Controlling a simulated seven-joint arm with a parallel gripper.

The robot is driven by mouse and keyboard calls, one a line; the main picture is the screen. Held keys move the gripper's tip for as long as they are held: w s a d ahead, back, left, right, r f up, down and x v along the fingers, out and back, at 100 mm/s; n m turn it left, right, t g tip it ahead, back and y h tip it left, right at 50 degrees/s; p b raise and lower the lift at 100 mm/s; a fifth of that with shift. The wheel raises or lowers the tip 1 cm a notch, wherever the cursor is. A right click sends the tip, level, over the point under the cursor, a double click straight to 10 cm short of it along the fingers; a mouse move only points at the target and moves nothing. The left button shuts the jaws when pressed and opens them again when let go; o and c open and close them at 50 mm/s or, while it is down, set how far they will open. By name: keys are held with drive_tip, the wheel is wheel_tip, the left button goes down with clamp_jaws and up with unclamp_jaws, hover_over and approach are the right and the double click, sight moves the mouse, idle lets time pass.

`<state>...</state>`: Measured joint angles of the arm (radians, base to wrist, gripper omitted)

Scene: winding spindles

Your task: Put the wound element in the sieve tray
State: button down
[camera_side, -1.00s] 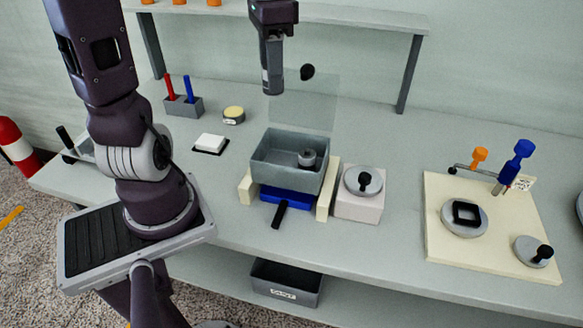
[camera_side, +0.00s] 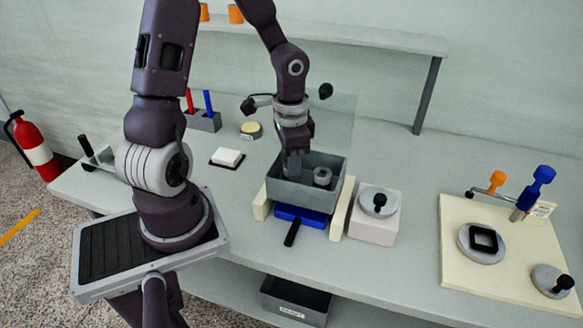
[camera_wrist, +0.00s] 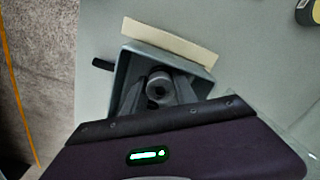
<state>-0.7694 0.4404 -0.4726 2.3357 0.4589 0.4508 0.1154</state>
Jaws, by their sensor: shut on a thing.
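My gripper (camera_side: 293,172) reaches down into the left part of a grey open-topped tray (camera_side: 318,197), which looks like the sieve tray. In the wrist view, my gripper (camera_wrist: 158,100) is shut on a grey cylinder with a dark central hole, the wound element (camera_wrist: 158,84). The tray wall (camera_wrist: 204,78) shows around it. In the side view the held element is mostly hidden by the fingers and tray wall, so I cannot tell whether it touches the floor. A similar grey ring (camera_side: 322,177) stands in the tray's right part.
The tray sits between cream blocks (camera_side: 341,209) above a blue part (camera_side: 303,215) with a black handle. A pale box with a knobbed disc (camera_side: 378,203) is close on the right. A white block (camera_side: 228,157) lies to the left. A clear panel (camera_side: 335,115) stands behind.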

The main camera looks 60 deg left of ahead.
drive_tip(key=shift+f, duration=0.1)
drive_tip(key=c, duration=1.3)
unclamp_jaws()
wheel_tip(320, 180, up, 12)
drive_tip(key=s+d+r+t, duration=0.2)
drive_tip(key=s+d, duration=0.1)
drive_tip(key=s+d+r+n+t, duration=0.1)
drive_tip(key=s+d+r, duration=0.1)
drive_tip(key=s+d, duration=0.2)
drive_tip(key=s+d+r+n+t, duration=0.1)
drive_tip(key=s+d+r+t, duration=0.1)
drive_tip(key=s+d+r, duration=0.1)
drive_tip(key=shift+s+d+r+t, duration=0.1)
drive_tip(key=shift+s+d+t, duration=0.2)
drive_tip(key=shift+d, duration=0.1)
